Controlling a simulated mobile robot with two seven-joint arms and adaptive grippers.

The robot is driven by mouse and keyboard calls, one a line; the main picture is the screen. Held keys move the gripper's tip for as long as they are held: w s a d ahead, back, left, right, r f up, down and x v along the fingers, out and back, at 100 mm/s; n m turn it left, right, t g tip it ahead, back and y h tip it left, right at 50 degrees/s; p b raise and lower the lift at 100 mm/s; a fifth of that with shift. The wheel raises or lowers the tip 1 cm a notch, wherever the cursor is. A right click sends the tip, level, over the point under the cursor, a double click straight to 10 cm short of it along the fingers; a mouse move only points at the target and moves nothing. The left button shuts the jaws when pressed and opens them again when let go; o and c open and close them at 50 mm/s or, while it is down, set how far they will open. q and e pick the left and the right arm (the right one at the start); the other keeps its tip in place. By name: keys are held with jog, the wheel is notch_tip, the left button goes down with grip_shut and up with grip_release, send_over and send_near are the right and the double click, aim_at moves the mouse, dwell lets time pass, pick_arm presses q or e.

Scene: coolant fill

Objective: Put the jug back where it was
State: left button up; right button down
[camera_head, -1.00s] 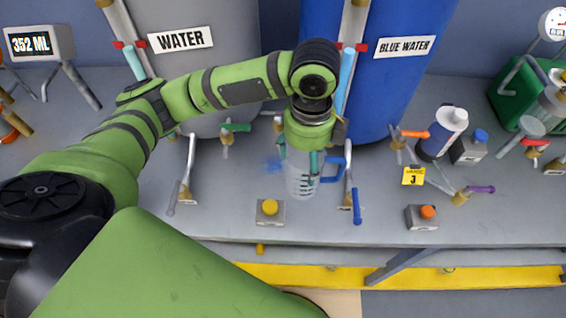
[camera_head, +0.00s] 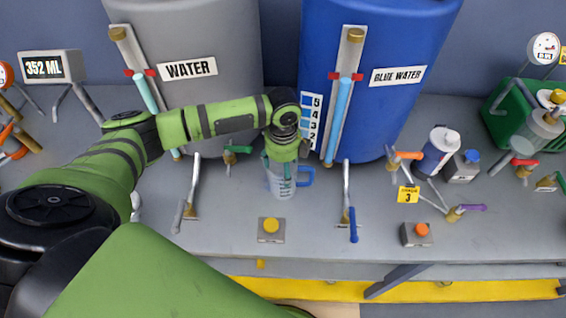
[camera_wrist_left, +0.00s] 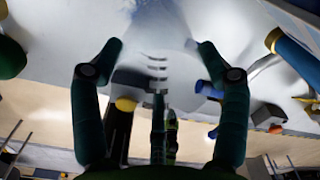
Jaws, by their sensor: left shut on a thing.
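The jug (camera_head: 280,184) is clear, with dark measuring marks and a blue handle on its right. It stands upright in front of the gap between the two tanks. My left gripper (camera_head: 286,165) reaches down from above and is shut on it. In the left wrist view the jug (camera_wrist_left: 157,62) lies between the two dark fingers of the gripper (camera_wrist_left: 158,46), its marks visible and its blue handle to the right. I cannot tell whether its base touches the bench. My right gripper is not in view.
The grey water tank (camera_head: 235,110) and blue water tank (camera_head: 385,125) stand behind. A green-handled tap (camera_head: 232,152) is close left of the jug, a blue-handled lever (camera_head: 351,215) right. A yellow-button box (camera_head: 271,229) sits in front. The display (camera_head: 48,67) reads 352 ML.

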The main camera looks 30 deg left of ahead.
pick_arm(q)
jog(key=shift+f, duration=0.2)
jog(key=o, duration=1.6)
jog(key=shift+o, duration=0.2)
notch_tip(320, 180, up, 11)
jog(key=b, duration=0.3)
jog(key=shift+w, duration=0.1)
jog(key=shift+r, duration=0.65)
